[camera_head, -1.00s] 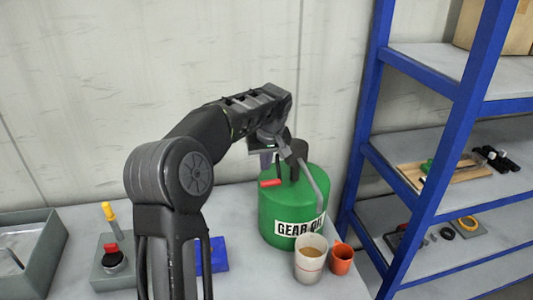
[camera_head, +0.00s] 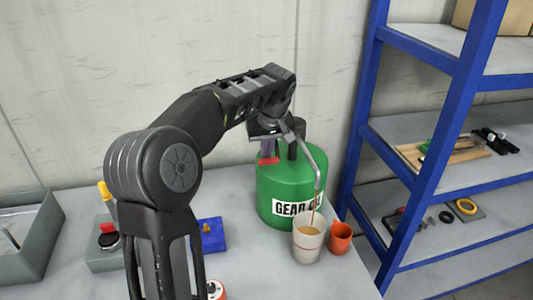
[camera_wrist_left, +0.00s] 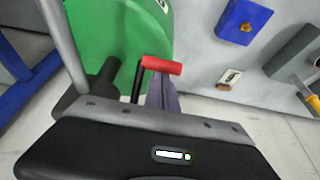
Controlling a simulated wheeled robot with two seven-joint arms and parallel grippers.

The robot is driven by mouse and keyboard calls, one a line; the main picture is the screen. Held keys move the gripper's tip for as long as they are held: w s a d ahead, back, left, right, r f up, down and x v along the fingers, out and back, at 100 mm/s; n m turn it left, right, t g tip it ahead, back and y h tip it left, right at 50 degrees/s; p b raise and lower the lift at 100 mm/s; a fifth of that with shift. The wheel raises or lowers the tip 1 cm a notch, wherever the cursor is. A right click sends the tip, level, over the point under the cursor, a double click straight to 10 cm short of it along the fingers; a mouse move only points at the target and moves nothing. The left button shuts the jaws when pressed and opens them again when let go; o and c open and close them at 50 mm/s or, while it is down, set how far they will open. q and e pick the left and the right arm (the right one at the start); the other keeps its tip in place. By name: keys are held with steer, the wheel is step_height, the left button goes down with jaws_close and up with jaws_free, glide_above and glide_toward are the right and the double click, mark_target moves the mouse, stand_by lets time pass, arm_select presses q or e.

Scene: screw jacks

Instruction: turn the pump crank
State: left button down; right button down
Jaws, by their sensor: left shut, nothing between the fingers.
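A green gear oil drum (camera_head: 282,188) stands on the table, with a pump on top and a bent grey spout (camera_head: 318,165). The pump crank's red handle (camera_head: 268,161) shows at the drum's upper left. In the left wrist view the red handle (camera_wrist_left: 162,65) sits on a black crank arm (camera_wrist_left: 137,85). My left gripper (camera_wrist_left: 163,88) is shut and empty, its fingers close beside the crank arm, by the handle; I cannot tell whether they touch. A thin brown stream (camera_head: 313,217) falls from the spout into a white cup (camera_head: 308,243) holding brown liquid. My right gripper is not in view.
An orange cup (camera_head: 340,238) stands right of the white cup. A blue block (camera_head: 209,235), a grey switch box (camera_head: 104,257) and a grey tray (camera_head: 30,240) are on the left. A blue-framed shelf (camera_head: 440,170) rises at the right.

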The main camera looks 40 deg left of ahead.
arm_select(q)
steer(key=shift+w+a+f, duration=0.15)
steer(key=shift+f, duration=0.05)
steer(key=b+v, duration=0.1)
steer(key=v, duration=0.7)
steer(key=shift+f, duration=0.1)
stand_by(0.7)
